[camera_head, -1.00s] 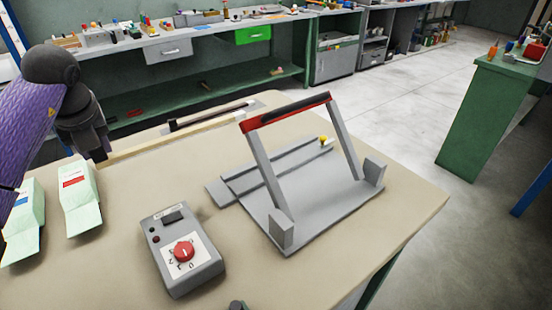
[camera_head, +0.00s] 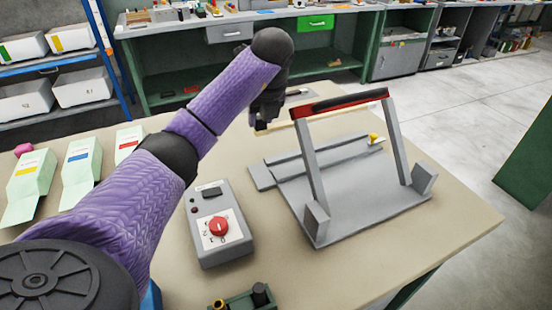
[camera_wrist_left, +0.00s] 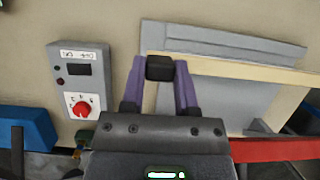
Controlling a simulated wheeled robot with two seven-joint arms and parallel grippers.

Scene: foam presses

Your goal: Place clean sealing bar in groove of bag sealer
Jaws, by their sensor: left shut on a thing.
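The cream sealing bar (camera_wrist_left: 235,71) shows in the left wrist view, with a black block (camera_wrist_left: 160,68) at its left end. My left gripper (camera_wrist_left: 159,82) is shut on this block, its purple fingers on both sides. In the head view, my left gripper (camera_head: 262,122) is behind the control box and left of the bag sealer (camera_head: 365,196). The bar (camera_head: 283,124) extends right from it, partly hidden by the sealer's raised arm. The sealer's grey base has a long raised strip (camera_head: 325,153). Contact between bar and sealer cannot be told. My right gripper is not in view.
A grey control box (camera_head: 219,225) with a red knob stands left of the sealer. The sealer's raised arm has a red and black handle (camera_head: 345,101). Pale green holders (camera_head: 80,165) stand at the left. A green tray (camera_head: 240,301) shows at the bottom edge.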

